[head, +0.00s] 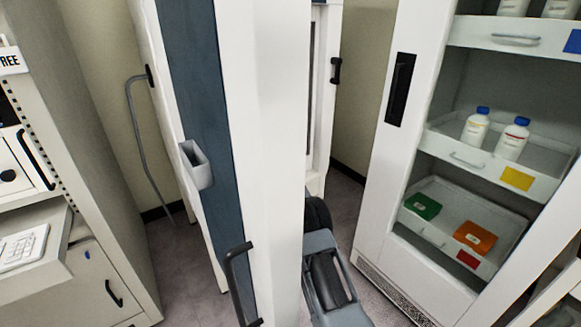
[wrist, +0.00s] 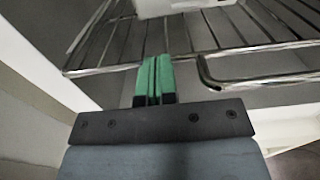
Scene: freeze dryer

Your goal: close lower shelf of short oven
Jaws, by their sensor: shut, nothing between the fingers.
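My gripper (wrist: 155,65) shows in the wrist view with its green fingers shut together and nothing between them. Its fingertips are at the front of a wire shelf (wrist: 112,66), overlapping the front rod in the picture; I cannot tell whether they touch it. A bent wire rail (wrist: 262,83) with a rounded corner lies just right of the fingers; I cannot tell whether it belongs to the same shelf. A white object (wrist: 185,5) sits on the wires, cut off at the top. In the head view the gripper and wire shelf are not visible.
A tall white panel (head: 265,130) with a black handle (head: 237,285) blocks the middle of the head view. A white cabinet (head: 405,85) on the right holds trays with bottles and boxes. Cabinets (head: 90,150) stand at the left. A strip of floor (head: 180,265) is clear.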

